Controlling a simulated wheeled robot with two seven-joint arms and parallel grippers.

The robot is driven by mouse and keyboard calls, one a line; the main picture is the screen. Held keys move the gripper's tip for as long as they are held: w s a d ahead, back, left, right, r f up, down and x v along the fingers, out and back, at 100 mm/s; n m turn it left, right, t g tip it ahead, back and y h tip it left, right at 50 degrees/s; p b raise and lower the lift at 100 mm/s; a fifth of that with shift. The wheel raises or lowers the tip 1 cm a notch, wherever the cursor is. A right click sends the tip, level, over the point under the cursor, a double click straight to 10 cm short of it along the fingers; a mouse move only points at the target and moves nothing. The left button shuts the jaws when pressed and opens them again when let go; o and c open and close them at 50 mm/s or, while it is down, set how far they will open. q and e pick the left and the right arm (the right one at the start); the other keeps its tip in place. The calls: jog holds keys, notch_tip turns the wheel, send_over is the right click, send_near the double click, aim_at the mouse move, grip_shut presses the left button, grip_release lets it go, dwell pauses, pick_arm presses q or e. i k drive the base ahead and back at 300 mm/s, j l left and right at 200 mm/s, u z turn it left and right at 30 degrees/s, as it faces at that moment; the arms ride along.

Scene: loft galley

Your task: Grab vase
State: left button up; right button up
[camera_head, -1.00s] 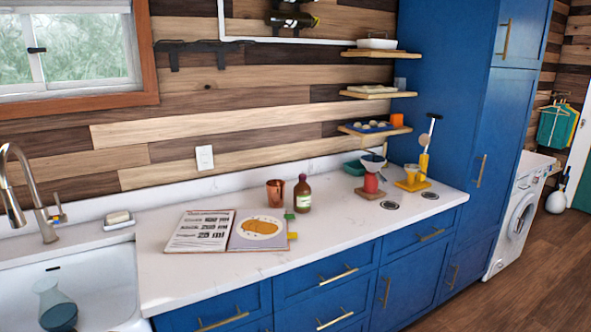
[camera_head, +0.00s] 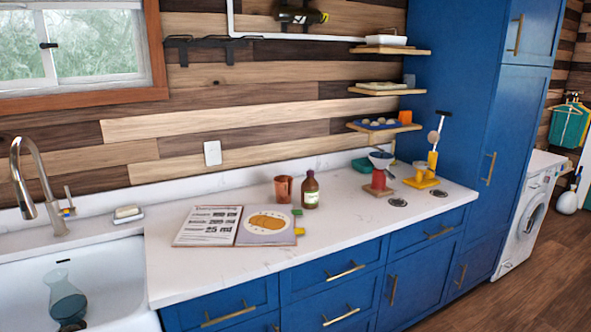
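A translucent blue-grey glass vase (camera_head: 66,298) with a flared top and a round body stands in the white sink (camera_head: 112,292) at the lower left. Its bottom is dark and close to the picture's lower edge. Neither of my grippers shows in the head view, so I cannot tell where they are relative to the vase.
A tall curved faucet (camera_head: 32,180) rises behind the sink. A soap dish (camera_head: 128,213) sits at the sink's back edge. On the counter (camera_head: 200,268) lie an open book (camera_head: 208,226), a copper cup (camera_head: 283,189) and a brown bottle (camera_head: 310,190). Blue cabinets (camera_head: 345,275) are below.

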aim_at(68, 304)
jog(key=u, duration=1.05)
